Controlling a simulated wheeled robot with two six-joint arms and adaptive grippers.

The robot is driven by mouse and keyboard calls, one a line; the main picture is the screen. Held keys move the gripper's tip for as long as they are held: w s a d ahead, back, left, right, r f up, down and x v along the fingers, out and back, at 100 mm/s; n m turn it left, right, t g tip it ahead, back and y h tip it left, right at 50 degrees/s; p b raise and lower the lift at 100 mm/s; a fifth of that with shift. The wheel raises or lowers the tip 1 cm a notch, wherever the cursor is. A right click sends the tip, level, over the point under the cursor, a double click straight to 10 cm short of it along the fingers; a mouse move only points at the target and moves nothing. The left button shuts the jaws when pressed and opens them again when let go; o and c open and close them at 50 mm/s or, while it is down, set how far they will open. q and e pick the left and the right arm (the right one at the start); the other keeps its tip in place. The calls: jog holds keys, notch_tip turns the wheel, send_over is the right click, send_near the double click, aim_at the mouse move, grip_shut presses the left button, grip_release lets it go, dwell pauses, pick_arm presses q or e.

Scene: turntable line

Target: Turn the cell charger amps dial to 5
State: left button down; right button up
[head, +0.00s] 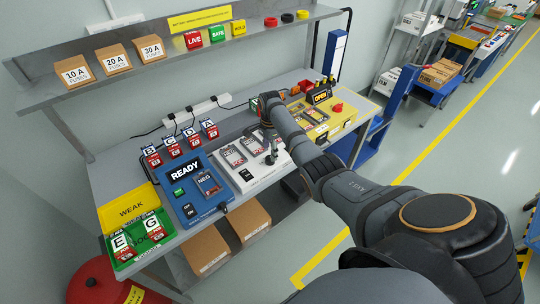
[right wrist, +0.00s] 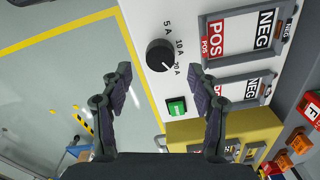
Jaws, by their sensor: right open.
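The white cell charger (head: 262,179) stands on the bench between a blue box and a yellow box in the head view. In the right wrist view, its white panel (right wrist: 185,20) carries the black amps dial (right wrist: 159,53), with marks 5 A, 10 A and 20 A beside it. The dial's pointer mark seems to face the 20 A end. My right gripper (right wrist: 163,84) is open and empty, its fingers apart on either side, with the dial ahead between them and not touched. In the head view my right arm reaches over the charger. My left gripper is not in view.
A green-lit switch (right wrist: 177,106) sits by the dial, and cell bays marked POS and NEG (right wrist: 245,35) lie beside it. The blue READY box (head: 190,207), green tray (head: 128,262) and yellow box (head: 345,127) share the bench. A shelf (head: 200,55) hangs above.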

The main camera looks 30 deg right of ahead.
notch_tip(320, 180, down, 4)
jog(key=shift+f, duration=0.1)
jog(key=shift+c, duration=0.3)
jog(key=c, duration=1.1)
